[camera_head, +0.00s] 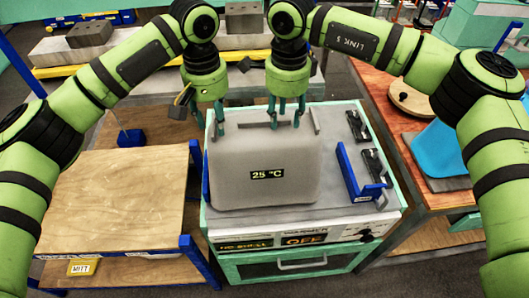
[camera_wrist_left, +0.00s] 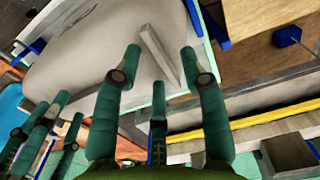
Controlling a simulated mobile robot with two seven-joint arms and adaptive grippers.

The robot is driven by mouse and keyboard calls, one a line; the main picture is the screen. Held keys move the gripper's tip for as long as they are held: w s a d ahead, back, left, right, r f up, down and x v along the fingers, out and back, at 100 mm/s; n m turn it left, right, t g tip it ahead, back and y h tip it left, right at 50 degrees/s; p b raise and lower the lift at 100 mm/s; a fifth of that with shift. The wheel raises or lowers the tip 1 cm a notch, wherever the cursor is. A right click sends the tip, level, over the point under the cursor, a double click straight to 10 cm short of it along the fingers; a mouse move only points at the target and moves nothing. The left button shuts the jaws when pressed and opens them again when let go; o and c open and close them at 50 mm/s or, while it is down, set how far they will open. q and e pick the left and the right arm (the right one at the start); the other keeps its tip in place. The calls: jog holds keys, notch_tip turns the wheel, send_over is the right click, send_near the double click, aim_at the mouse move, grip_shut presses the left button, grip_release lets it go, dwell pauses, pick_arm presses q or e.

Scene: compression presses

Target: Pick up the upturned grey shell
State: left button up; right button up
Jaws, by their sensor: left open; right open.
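The grey shell (camera_head: 262,170) is a large, smooth, rounded body on top of the warmer (camera_head: 300,238), with a "25 °C" label on its face. It fills the upper left of the left wrist view (camera_wrist_left: 85,45). My left gripper (camera_head: 219,122) is open at the shell's far left edge, and its fingers also show in the left wrist view (camera_wrist_left: 160,70). My right gripper (camera_head: 284,118) is open at the far edge, right of the left one. Both are empty. I cannot tell whether any finger touches the shell.
The warmer's displays read "NO SHELL" and "OFF". A blue bracket (camera_head: 358,178) and black clamps (camera_head: 357,125) stand right of the shell. A wooden table (camera_head: 120,190) with a "MITT" tag is at left. A blue sheet (camera_head: 437,150) lies on the right bench.

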pick_arm(q)
jog(key=shift+f, duration=0.35)
pick_arm(e)
jog(key=shift+f, duration=0.35)
jog(key=shift+w, duration=0.1)
pick_arm(q)
grip_shut()
pick_arm(e)
grip_shut()
pick_arm(q)
jog(key=shift+r, duration=0.15)
pick_arm(e)
jog(key=shift+r, duration=0.15)
